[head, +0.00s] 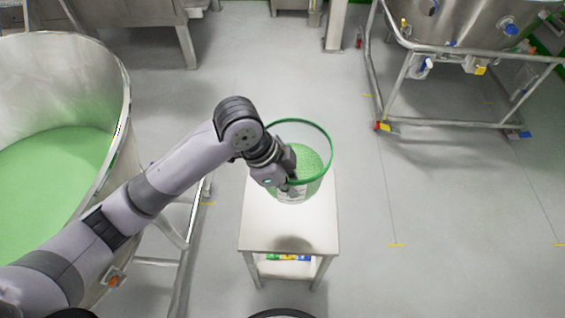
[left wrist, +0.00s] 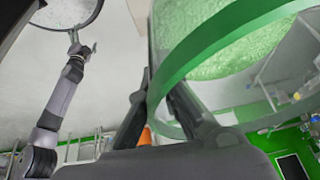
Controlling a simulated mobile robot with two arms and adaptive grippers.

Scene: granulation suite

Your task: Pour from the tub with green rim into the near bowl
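The tub with green rim (head: 322,133) is clear-walled and holds green granules. It hangs roughly upright above a small steel table. My left gripper (head: 289,180) is shut on its near-left wall at the rim. In the left wrist view the green rim (left wrist: 200,52) passes between the two fingers (left wrist: 165,105). The near bowl (head: 122,100) is the large steel vessel at the left, with green material inside; the tub is to its right, apart from it. My right gripper (left wrist: 76,52) shows in the left wrist view at the rim of a dark-rimmed tub (left wrist: 95,14), apparently gripping it.
The small table (head: 255,232) has a bare top with a shadow on it and coloured items (head: 288,257) on its lower shelf. Another steel vessel (head: 465,25) on a wheeled frame stands at the upper right. Clear grey floor lies between.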

